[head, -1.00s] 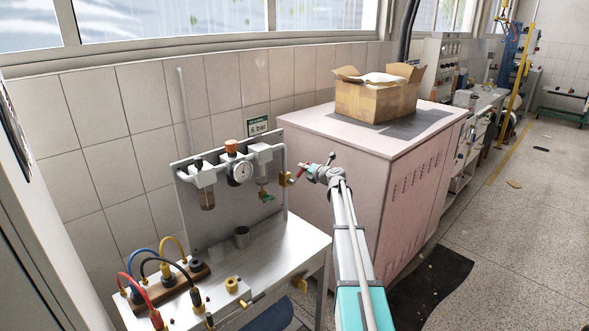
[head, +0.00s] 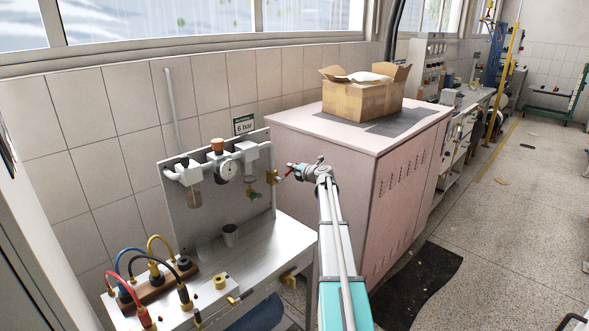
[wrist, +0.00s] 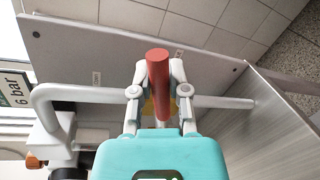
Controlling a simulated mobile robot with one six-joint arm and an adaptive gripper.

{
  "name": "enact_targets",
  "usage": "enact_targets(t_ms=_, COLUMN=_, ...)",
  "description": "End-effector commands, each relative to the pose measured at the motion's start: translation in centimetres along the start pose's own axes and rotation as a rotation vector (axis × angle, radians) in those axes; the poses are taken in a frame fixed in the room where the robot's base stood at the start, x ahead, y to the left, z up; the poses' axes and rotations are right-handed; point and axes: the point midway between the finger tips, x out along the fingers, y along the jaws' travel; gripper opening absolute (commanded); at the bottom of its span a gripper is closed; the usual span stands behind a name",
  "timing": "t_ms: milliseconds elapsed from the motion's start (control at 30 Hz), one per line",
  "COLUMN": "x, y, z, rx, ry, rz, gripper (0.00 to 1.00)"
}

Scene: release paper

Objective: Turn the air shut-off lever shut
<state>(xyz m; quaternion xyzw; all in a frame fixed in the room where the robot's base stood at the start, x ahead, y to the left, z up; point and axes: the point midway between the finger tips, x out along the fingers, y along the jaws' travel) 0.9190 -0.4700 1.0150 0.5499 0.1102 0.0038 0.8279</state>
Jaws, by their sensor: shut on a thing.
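The red shut-off lever (head: 289,171) sits on a small brass valve (head: 275,177) at the right end of the air unit's pipe. In the wrist view the lever (wrist: 158,78) stands between the two grey fingers of my gripper (wrist: 157,88), which are closed on it from both sides. A bit of the brass valve (wrist: 148,108) shows behind the lever; the rest is hidden. In the head view my gripper (head: 300,172) reaches the lever from the right, and its fingers are small there.
The air unit's back plate (head: 205,215) carries a round gauge (head: 227,167) and filter bowls. A metal cup (head: 230,235) and a socket block with coloured cables stand on the bench (head: 265,243). A pink cabinet (head: 375,180) with an open carton (head: 360,98) stands close behind my arm.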

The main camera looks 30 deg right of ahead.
Motion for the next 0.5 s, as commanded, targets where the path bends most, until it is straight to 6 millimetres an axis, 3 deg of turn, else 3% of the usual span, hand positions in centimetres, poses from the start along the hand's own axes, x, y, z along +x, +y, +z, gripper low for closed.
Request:
enact_targets(t_ms=167, x=0.0, y=0.0, z=-0.1, rx=0.002, ry=0.008, rz=0.003, gripper=0.00)
enact_targets(t_ms=200, x=-0.1, y=0.0, z=-0.1, rx=0.002, ry=0.007, rz=0.002, gripper=0.23)
enact_targets(t_ms=300, x=-0.3, y=-0.1, z=0.2, rx=0.002, ry=0.003, rz=0.001, gripper=0.41)
enact_targets(t_ms=400, x=-0.5, y=-0.3, z=0.4, rx=0.002, ry=-0.002, rz=-0.001, gripper=0.57)
enact_targets(t_ms=500, x=-0.7, y=-0.4, z=0.6, rx=0.002, ry=-0.005, rz=-0.003, gripper=0.57)
